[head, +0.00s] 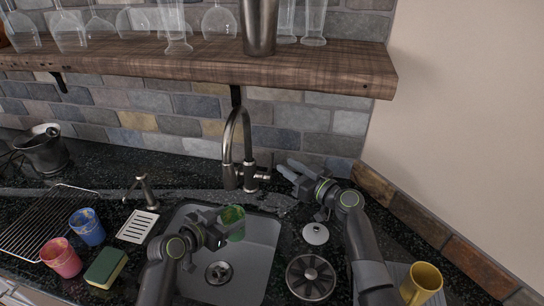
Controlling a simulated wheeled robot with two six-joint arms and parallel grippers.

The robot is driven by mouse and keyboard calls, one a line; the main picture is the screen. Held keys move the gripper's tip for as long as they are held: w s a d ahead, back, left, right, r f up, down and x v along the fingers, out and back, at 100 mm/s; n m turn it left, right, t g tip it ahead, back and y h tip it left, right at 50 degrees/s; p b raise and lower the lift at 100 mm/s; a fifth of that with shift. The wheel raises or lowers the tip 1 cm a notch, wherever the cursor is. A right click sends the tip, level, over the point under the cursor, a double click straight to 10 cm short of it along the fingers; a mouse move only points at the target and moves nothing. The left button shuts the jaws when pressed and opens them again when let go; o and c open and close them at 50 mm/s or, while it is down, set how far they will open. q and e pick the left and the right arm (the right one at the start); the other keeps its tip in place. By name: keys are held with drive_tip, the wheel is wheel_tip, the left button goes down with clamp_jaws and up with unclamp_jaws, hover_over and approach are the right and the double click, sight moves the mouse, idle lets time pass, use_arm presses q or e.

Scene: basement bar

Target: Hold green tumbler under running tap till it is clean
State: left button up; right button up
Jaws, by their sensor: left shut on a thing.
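The green tumbler (234,222) is in the sink (262,248), near its back edge and below the tap in the picture. My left gripper (222,224) is shut on the tumbler and partly covers it. The metal tap (246,140) has a tall curved neck and a small lever (262,176) on its right side. I see no water stream from it. My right gripper (289,170) is to the right of the lever, apart from it; its fingers look spread and empty. Any dirt on the tumbler is too small to make out.
Left of the sink are a blue cup (87,227), a pink cup (61,258), a green and yellow sponge (105,267), a wire rack (40,222) and a soap dispenser (143,190). A yellow mug (421,283) stands at right. A wooden shelf (200,66) with glasses overhangs the tap.

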sight(272, 156)
drive_tip(key=shift+x, duration=3.7)
clamp_jaws()
